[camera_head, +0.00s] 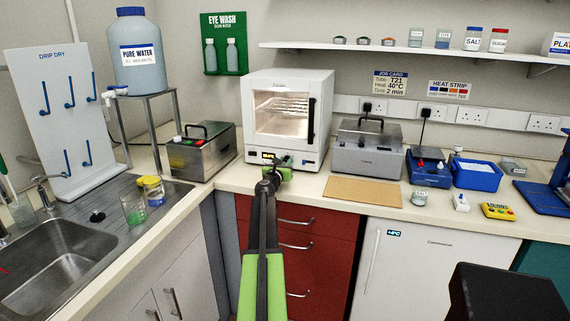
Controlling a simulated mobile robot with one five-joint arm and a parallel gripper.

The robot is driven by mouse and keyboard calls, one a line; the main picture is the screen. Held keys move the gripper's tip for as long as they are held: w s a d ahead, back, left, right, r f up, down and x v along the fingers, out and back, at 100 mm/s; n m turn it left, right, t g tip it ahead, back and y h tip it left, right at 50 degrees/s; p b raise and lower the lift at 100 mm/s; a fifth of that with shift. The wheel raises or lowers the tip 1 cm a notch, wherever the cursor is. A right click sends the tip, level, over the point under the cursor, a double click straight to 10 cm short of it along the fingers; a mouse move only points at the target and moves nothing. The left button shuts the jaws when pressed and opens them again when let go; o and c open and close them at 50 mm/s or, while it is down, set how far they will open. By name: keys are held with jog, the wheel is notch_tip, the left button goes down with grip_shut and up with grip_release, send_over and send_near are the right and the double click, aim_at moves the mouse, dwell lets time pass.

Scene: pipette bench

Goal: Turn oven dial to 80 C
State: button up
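The oven (325,100) is a white box on the back bench, with a glass door and a lit inside with racks. The door is shut and has a dark handle on its right. A small lit display (268,156) sits at the lower left of the front, its digits too small to read. My gripper (284,163), black and green, reaches up to the lower middle of the oven front. It covers part of the control strip, where the dial is hidden or too small to make out. I cannot tell whether the gripper touches anything.
A metal bath (205,155) stands left of the oven, a grey lidded box (366,150) right. A brown mat (362,192) lies at the right front. A job card (390,83) on the wall reads 40°C. A sink (60,255) is at the left.

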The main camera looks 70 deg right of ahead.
grip_shut()
jog(key=shift+m, duration=3)
jog(key=o, duration=0.6)
grip_release()
